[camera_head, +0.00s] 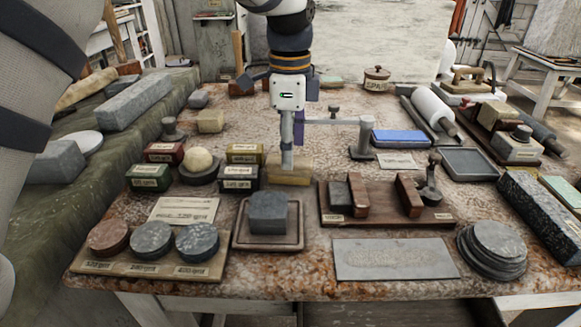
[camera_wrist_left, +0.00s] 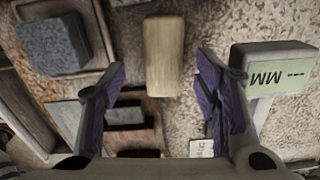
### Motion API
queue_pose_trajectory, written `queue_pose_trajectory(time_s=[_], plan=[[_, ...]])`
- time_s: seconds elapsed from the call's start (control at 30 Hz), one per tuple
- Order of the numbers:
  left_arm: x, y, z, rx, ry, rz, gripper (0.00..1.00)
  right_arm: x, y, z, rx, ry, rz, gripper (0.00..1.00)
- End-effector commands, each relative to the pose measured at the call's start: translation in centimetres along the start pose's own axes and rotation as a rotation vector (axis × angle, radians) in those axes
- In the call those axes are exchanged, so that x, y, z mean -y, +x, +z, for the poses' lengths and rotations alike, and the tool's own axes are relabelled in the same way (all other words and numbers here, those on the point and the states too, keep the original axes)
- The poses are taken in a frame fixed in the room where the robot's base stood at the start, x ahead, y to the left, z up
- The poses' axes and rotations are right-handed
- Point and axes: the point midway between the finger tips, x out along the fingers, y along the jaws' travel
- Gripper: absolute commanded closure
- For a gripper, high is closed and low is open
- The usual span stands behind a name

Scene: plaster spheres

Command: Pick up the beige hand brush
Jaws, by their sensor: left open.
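The beige hand brush (camera_head: 290,175) lies on the speckled stone worktop, near the middle of the head view. The lower end of my left gripper (camera_head: 288,158) hides part of it. In the left wrist view the brush (camera_wrist_left: 164,55) shows as a plain beige block, lengthwise at top centre. My left gripper points down over it, its purple-padded fingers (camera_wrist_left: 162,80) open and wide apart, one to each side of the brush. Nothing is held between them. My right gripper is not in view.
Small labelled boxes (camera_head: 240,178) stand close left of the brush. A grey block (camera_head: 268,212) on a tray and a wooden rack (camera_head: 385,218) lie in front. A metal gauge (camera_head: 362,140) and blue block (camera_head: 400,137) stand to the right. The top is crowded.

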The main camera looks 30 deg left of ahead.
Motion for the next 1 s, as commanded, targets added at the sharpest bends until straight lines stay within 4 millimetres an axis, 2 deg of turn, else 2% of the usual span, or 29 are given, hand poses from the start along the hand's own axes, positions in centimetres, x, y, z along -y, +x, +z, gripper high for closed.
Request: queue_pose_trajectory(time_s=[0.1, 0.2, 0.43, 0.47, 0.6, 0.7, 1.0], plan=[[0.2, 2.5, 0.2, 0.002, -0.002, 0.005, 0.43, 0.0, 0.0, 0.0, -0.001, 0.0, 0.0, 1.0], [0.2, 3.9, 0.2, 0.001, 0.0, 0.003, 0.43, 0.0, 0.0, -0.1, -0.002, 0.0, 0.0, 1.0], [0.2, 4.3, 0.2, 0.0, 0.0, 0.0, 0.43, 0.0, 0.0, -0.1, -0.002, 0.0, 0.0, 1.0], [0.2, 4.3, 0.2, 0.0, 0.0, 0.0, 0.46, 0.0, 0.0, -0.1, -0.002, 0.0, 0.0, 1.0], [0.2, 4.2, 0.2, 0.0, 0.0, 0.0, 0.77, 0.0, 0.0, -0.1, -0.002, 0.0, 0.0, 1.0], [0.2, 4.2, 0.2, 0.0, 0.0, 0.0, 0.97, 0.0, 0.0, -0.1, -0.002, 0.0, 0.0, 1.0], [0.2, 4.0, 0.1, -0.001, 0.0, -0.001, 0.97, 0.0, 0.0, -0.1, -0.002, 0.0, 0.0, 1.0]])
